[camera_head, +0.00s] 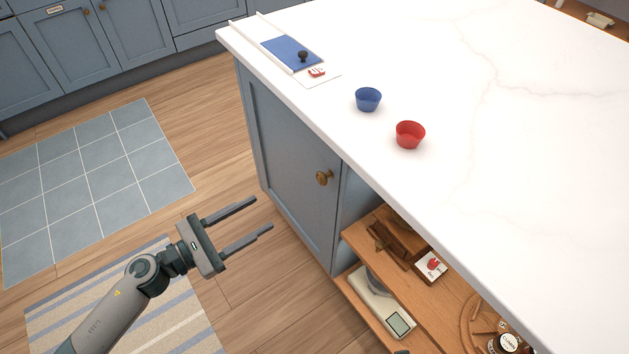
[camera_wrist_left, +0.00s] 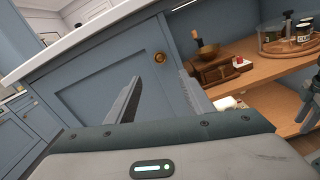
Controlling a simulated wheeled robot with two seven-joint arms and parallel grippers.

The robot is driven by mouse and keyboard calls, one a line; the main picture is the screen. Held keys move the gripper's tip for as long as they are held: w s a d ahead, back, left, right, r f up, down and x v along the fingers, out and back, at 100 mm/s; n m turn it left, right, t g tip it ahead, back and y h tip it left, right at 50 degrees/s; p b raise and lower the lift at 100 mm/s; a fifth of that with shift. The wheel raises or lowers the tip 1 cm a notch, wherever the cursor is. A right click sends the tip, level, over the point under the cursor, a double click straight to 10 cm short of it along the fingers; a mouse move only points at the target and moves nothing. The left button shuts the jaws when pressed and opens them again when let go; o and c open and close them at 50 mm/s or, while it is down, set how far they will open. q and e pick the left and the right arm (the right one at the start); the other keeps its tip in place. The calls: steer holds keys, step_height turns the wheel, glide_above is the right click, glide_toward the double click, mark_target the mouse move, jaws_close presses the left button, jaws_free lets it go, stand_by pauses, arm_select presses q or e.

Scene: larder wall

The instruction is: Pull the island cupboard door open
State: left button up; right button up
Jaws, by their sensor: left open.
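The island cupboard door (camera_head: 288,163) is a blue-grey panel under the white worktop and looks closed. Its round brass knob (camera_head: 323,177) sits near the door's right edge. The door (camera_wrist_left: 100,92) and the knob (camera_wrist_left: 160,58) also show in the left wrist view. My left gripper (camera_head: 264,214) is open and empty, in front of the door and to the left of the knob, apart from both. In the left wrist view its two fingers (camera_wrist_left: 165,84) point toward the door, with the knob beyond their tips. My right gripper is not clearly seen; a dark piece of hardware shows at the wrist view's right edge.
Right of the door are open wooden shelves (camera_head: 405,290) with a scale (camera_head: 378,302), a card and jars. The floor before the door is clear.

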arm_select(q)
steer(key=d, duration=0.1)
steer(key=p, duration=0.4)
glide_toward(319, 180)
steer(key=x, duration=0.9)
steer(key=shift+a+f, duration=0.1)
steer(key=shift+f, duration=0.05)
arm_select(e)
steer(key=shift+w+a+f+t+y, duration=0.15)
steer(key=shift+w+a+f+t, duration=0.25)
steer(key=shift+a+t, duration=0.2)
steer(key=shift+w+a+f+t+y, duration=0.15)
steer(key=shift+w+a+f+t, duration=0.25)
steer(key=shift+a+t, duration=0.15)
arm_select(q)
jaws_close()
arm_select(e)
steer(key=shift+a, duration=0.1)
